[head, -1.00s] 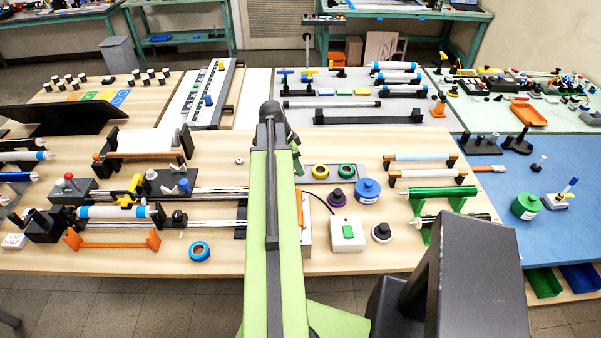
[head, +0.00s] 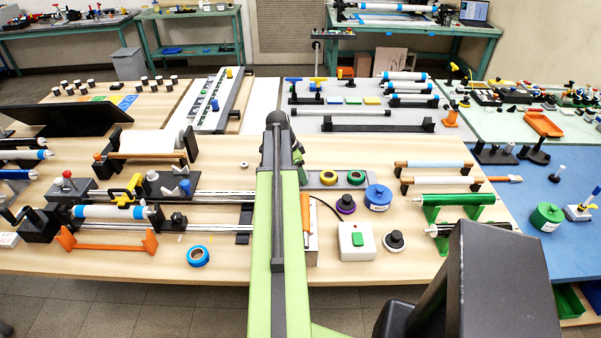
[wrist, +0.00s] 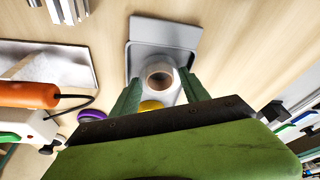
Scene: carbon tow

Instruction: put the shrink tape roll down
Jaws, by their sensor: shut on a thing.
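The shrink tape roll (wrist: 160,75) is a pale, translucent ring with a tan core in the wrist view. My gripper (wrist: 158,90) is shut on it, with one green finger on each side. The roll is over a grey tray (wrist: 165,33); I cannot tell whether it touches the tray floor. In the head view my gripper (head: 298,165) is at the left end of the tray (head: 313,182), mostly behind my green arm, and the held roll is hidden there.
A yellow tape roll (head: 328,177) and a green tape roll (head: 356,177) sit on the tray's right part. A purple roll (head: 345,204), a blue round tub (head: 378,197) and a white box with a green button (head: 356,240) stand nearby. Bare wood lies left of the tray.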

